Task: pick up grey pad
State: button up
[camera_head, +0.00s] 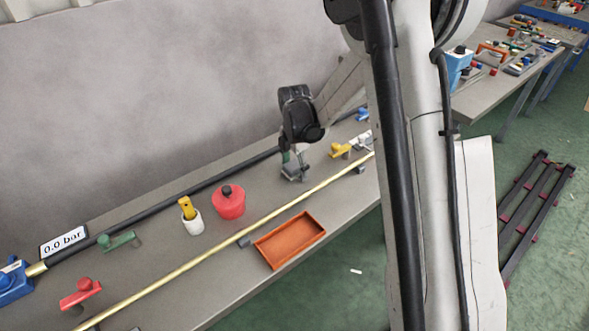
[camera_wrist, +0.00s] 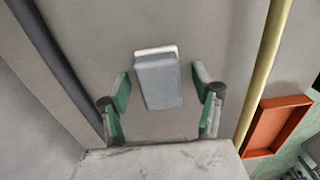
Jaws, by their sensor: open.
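The grey pad (camera_wrist: 158,84) is a small grey block with a pale edge at its far end. In the wrist view it lies on the grey table between the two green fingers of my gripper (camera_wrist: 161,88). The fingers are open, with a gap on each side of the pad. In the head view my gripper (camera_head: 294,163) points down at the table, below the black wrist. The pad (camera_head: 291,176) shows there only in part, under the fingers. I cannot tell the exact height of the fingers above the table.
A brass pipe (camera_head: 200,262) and a black pipe (camera_head: 190,193) run along the table on either side. An orange tray (camera_head: 262,257) is at the front edge. A red pot (camera_head: 229,203), a white cup (camera_head: 193,224) and a yellow valve handle (camera_head: 340,149) stand nearby.

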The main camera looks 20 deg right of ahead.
aim_at(292, 166)
jog(key=c, duration=1.3)
jog(key=shift+c, duration=0.2)
jog(key=shift+r, duration=0.5)
jog(key=r, duration=0.2)
jog(key=a+r, duration=0.1)
jog(key=shift+s+r, duration=0.35)
jog(key=shift+r, duration=0.05)
jog(key=s+a+r, duration=0.5)
jog(key=a+r, duration=0.1)
jog(key=a, duration=0.2)
jog(key=shift+s+a, duration=0.4)
jog(key=shift+r, duration=0.1)
